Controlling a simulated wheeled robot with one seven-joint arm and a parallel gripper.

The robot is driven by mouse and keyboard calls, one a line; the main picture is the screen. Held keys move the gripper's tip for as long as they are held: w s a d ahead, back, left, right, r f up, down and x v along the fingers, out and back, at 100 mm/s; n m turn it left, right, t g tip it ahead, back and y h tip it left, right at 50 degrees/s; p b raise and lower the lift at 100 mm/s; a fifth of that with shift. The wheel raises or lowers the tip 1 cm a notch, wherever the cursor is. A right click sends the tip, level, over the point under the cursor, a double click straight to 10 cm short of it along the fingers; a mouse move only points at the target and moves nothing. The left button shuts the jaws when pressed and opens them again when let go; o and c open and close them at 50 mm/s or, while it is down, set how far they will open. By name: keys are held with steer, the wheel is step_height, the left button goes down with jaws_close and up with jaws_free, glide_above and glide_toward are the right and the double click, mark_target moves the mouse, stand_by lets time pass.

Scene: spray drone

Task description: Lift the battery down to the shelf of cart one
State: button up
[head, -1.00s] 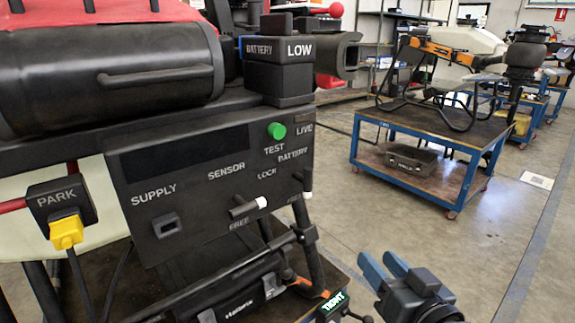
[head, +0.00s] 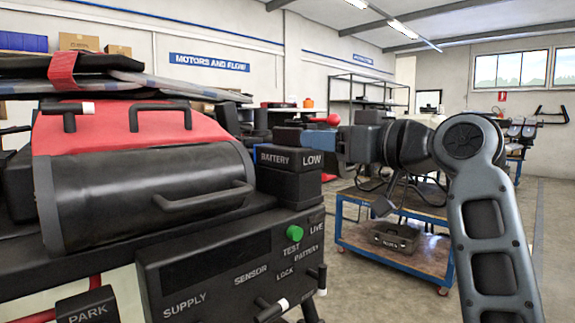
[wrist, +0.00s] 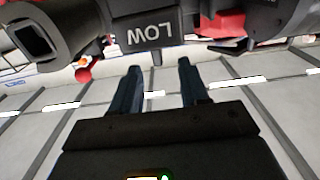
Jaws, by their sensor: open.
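The battery (head: 288,180) is a black block marked BATTERY LOW, seated upright on the drone's black body above the control panel (head: 235,265). My gripper (head: 302,139) reaches in from the right in the head view, its blue fingers close to the battery's top. In the wrist view my gripper (wrist: 158,74) is open and empty, and the battery's LOW face (wrist: 150,37) shows inverted just beyond the fingertips. I cannot tell whether they touch it. A blue-framed cart (head: 385,258) with a lower shelf stands behind on the right; its number is unreadable.
A dark case (head: 397,237) sits on that cart's lower shelf. The black tank with a handle (head: 150,195) and red cover (head: 130,130) lie left of the battery. Panel levers (head: 272,310) stick out below. Floor is clear at the right.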

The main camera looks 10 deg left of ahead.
mark_target(294, 147)
steer(key=shift+w+p+x, duration=0.2)
steer(key=shift+p+x, duration=1.05)
steer(key=shift+x, duration=2.9)
steer(key=shift+d, duration=0.2)
jaws_close()
steer(key=shift+r, duration=0.2)
